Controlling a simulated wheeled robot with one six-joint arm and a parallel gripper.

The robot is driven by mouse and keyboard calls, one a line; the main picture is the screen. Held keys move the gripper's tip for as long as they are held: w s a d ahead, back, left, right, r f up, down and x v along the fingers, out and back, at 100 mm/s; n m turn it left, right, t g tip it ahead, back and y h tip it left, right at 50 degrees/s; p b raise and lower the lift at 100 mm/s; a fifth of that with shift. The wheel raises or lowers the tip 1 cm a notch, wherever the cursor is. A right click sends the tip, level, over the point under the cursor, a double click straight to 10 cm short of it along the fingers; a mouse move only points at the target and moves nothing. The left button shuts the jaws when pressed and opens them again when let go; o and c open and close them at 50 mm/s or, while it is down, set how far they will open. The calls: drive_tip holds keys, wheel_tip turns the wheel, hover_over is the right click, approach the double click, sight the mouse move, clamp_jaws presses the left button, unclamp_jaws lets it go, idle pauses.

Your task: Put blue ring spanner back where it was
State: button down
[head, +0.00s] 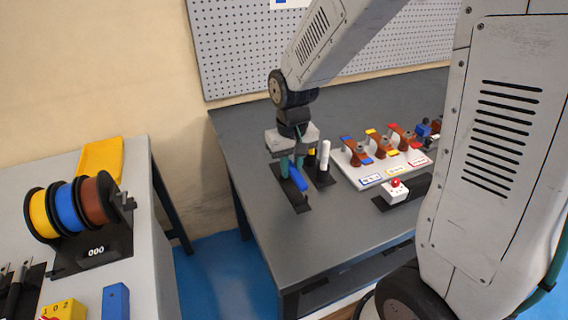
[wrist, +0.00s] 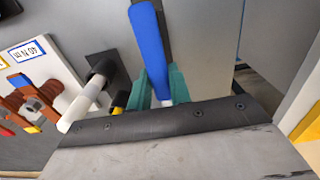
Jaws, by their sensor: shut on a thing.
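The blue ring spanner (head: 297,178) is between the fingers of my gripper (head: 291,166), low over the left part of the dark bench. In the wrist view the blue handle of the spanner (wrist: 151,45) runs up from between the green fingers of my gripper (wrist: 160,88), which are shut on it. A black flat holder (head: 296,200) lies on the bench under the spanner. I cannot tell whether the spanner touches it. The ring ends are not clearly visible.
A white cylinder (head: 324,155) on a black base stands just right of my gripper. Farther right are a white board (head: 371,178) with copper-brown parts and a red-button box (head: 396,192). A side table with a wire spool rack (head: 92,252) is at left. The bench front is clear.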

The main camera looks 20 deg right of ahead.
drive_tip(key=shift+w+f, duration=0.15)
drive_tip(key=shift+w, duration=0.4)
drive_tip(key=shift+f, duration=1.65)
drive_tip(key=shift+f, duration=0.3)
drive_tip(key=c, duration=1.3)
unclamp_jaws()
